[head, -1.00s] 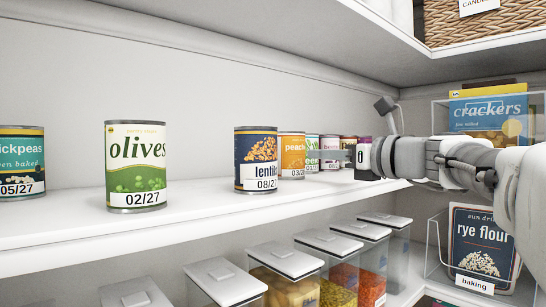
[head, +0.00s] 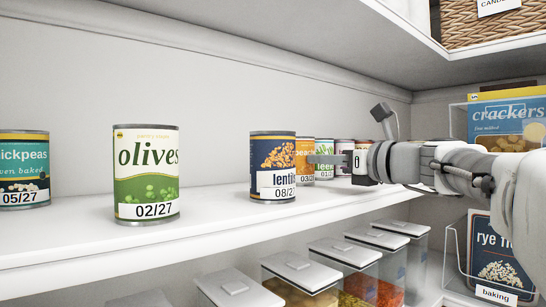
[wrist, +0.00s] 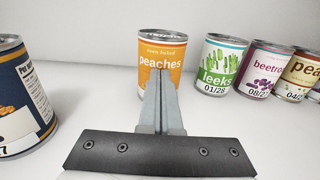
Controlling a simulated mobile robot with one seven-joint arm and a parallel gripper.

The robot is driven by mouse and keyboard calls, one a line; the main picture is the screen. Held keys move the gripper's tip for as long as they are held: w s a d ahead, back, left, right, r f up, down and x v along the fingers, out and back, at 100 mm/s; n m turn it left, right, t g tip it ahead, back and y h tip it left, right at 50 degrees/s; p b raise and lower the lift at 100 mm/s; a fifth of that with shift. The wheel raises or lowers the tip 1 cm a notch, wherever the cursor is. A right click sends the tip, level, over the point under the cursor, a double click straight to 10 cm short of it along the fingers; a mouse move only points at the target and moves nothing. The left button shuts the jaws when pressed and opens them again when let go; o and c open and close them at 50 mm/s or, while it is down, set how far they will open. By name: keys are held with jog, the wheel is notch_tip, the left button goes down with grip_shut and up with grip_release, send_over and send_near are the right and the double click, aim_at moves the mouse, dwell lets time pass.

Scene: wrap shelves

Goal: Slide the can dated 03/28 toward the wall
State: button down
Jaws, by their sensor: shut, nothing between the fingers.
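The can dated 03/28 is the orange peaches can (head: 305,152). In the head view it is partly hidden behind the lentils can (head: 272,150), with "03/2" showing. In the wrist view the peaches can (wrist: 162,52) stands upright straight ahead, its lower label and date hidden by my fingers. My gripper (head: 312,158) is shut and empty, with its fingers pointing at the peaches can. In the wrist view the closed fingertips (wrist: 160,72) overlap the front of its label. I cannot tell whether they touch it.
The lentils can (wrist: 18,100) stands nearer, left of my fingers. The leeks can (wrist: 221,65), beetroot can (wrist: 266,69) and another can (wrist: 302,76) stand to the right. The olives can (head: 146,170) is farther left. The shelf behind the peaches can looks clear to the wall.

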aim_at(303, 159)
jog(key=p+x, duration=0.1)
jog(key=x, duration=0.4)
jog(key=shift+w+a, duration=0.15)
